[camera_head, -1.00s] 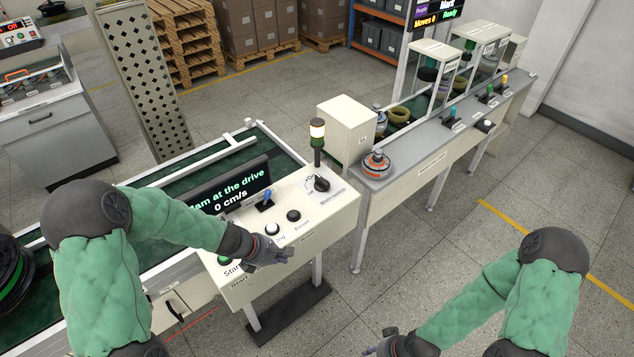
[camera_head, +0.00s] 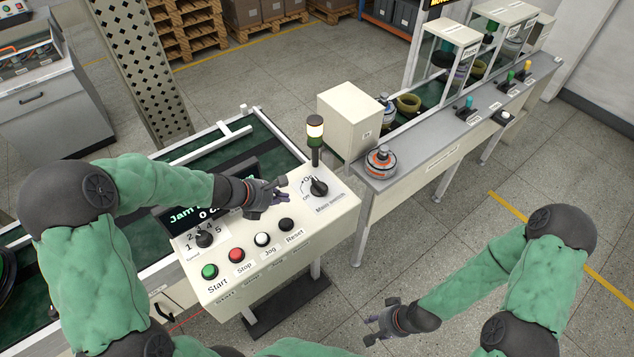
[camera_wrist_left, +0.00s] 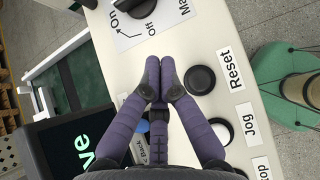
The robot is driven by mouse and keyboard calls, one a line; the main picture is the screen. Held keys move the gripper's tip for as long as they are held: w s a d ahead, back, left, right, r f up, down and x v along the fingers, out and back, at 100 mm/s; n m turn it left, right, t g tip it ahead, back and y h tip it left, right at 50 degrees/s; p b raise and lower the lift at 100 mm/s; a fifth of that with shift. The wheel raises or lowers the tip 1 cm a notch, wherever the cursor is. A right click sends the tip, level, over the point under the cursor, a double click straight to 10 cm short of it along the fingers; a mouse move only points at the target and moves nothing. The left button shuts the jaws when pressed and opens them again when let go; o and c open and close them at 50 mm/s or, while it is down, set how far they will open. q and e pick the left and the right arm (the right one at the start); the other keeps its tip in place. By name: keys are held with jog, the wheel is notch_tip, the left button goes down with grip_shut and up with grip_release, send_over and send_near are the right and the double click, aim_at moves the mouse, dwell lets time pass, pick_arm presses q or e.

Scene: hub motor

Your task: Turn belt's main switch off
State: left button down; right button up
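The main switch is a black rotary knob (camera_head: 318,187) on a white label with On and Off marks, at the right end of the cream control panel (camera_head: 335,218). Its knob also shows at the top of the left wrist view (camera_wrist_left: 132,12), partly cut off. I cannot tell which mark it points to. My left gripper (camera_head: 282,191) hovers over the panel just left of the knob, apart from it. My right gripper (camera_head: 378,322) is open and empty over the floor, right of the panel.
Start (camera_head: 209,271), Stop (camera_head: 236,255), Jog (camera_head: 262,239) and Reset (camera_head: 286,224) buttons line the panel front. A speed knob (camera_head: 204,238) sits left. A lit signal tower (camera_head: 315,135) stands behind the main switch. A white box (camera_head: 348,125) stands on the neighbouring bench.

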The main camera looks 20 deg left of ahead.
aim_at(320, 195)
pick_arm(q)
jog(key=b+x, duration=0.3)
jog(key=x, duration=0.7)
jog(key=shift+s+d+f+b, duration=0.1)
jog(key=shift+f+b, duration=0.05)
jog(key=shift+b, duration=0.15)
jog(key=shift+w+d+r, duration=0.25)
jog(key=shift+w+d, duration=0.45)
jog(key=shift+w, duration=0.2)
jog(key=shift+w+d, duration=0.4)
jog(key=shift+w, duration=0.15)
pick_arm(e)
jog(key=shift+s+f, duration=0.15)
jog(key=shift+f, duration=0.6)
jog(key=shift+s+f, duration=0.1)
jog(key=shift+f, duration=0.6)
pick_arm(q)
jog(key=shift+d+n, duration=0.3)
jog(key=shift+a+y, duration=0.2)
jog(key=shift+y, duration=0.1)
pick_arm(e)
jog(key=shift+w+d+f, duration=0.1)
jog(key=shift+d+f, duration=0.05)
jog(key=shift+d, duration=0.35)
